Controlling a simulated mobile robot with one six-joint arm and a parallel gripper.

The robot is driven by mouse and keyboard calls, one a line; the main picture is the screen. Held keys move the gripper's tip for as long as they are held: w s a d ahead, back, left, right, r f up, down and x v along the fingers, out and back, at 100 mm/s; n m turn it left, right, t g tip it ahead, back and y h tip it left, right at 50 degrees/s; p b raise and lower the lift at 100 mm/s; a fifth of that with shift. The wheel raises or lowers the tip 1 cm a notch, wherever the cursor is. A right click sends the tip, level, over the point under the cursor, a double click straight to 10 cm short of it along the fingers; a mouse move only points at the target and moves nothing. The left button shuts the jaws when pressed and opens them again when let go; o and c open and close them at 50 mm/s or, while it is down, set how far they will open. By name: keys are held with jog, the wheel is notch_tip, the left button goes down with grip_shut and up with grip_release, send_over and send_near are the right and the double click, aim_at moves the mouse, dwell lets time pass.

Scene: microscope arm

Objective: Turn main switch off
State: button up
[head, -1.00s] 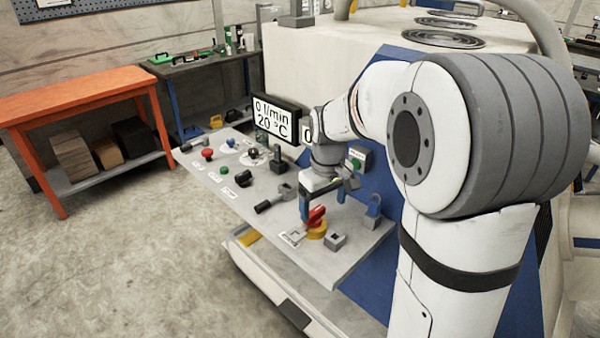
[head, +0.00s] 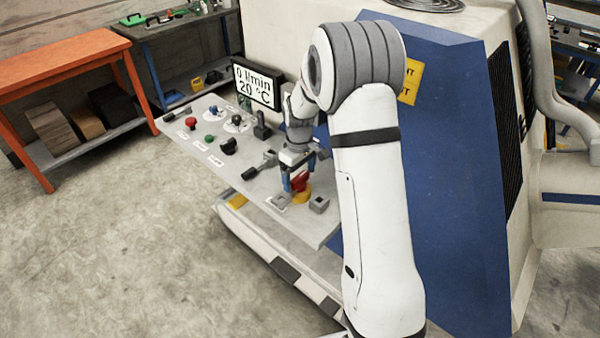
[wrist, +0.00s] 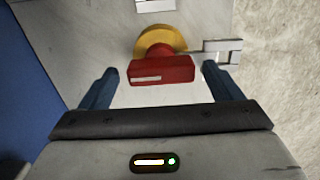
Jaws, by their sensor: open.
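The main switch, a red handle (wrist: 161,70) on a yellow round base (wrist: 160,40), sits on the grey control panel. In the head view the red handle (head: 299,181) is near the panel's right front end, with the yellow base (head: 301,195) below it. My gripper (wrist: 160,82) is open, with one blue finger on each side of the red handle and a visible gap on both sides. In the head view my gripper (head: 297,176) points down at the switch and partly hides it. A white mark runs along the handle's face.
The panel (head: 320,230) also carries a grey square block (head: 319,204), a red button (head: 191,122), a green button (head: 209,139) and black knobs (head: 228,146). A display (head: 257,86) reading 0 l/min and 20 °C stands behind. An orange table (head: 60,65) is at left.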

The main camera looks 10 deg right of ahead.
jog(key=shift+f, duration=0.25)
jog(key=c, duration=1.4)
jog(key=shift+d, duration=0.1)
